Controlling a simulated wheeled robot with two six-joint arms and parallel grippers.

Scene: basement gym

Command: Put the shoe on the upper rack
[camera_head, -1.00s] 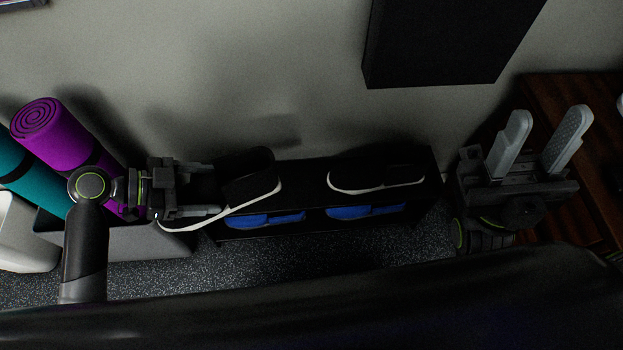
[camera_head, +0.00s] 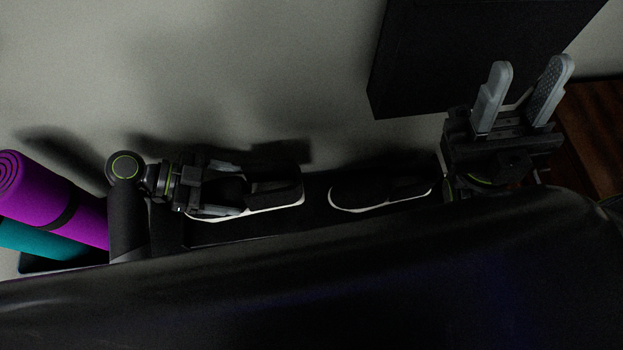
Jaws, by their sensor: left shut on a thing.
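A black shoe with a white sole (camera_head: 270,196) is at the left part of the black rack's upper shelf (camera_head: 312,222). My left gripper (camera_head: 232,190) is shut on the left end of this shoe, with one finger on each side of it. I cannot tell whether the sole touches the shelf. A second black shoe with a white sole (camera_head: 380,191) stands on the upper shelf to the right, apart from the first. My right gripper (camera_head: 518,98) is open and empty, at the right, with its fingers pointing up in the picture.
A purple rolled mat (camera_head: 50,198) and a teal rolled mat (camera_head: 45,240) are at the far left. A black box-like thing (camera_head: 470,50) is on the wall at the upper right. A brown wooden surface (camera_head: 597,130) is at the right edge. My dark body covers the bottom.

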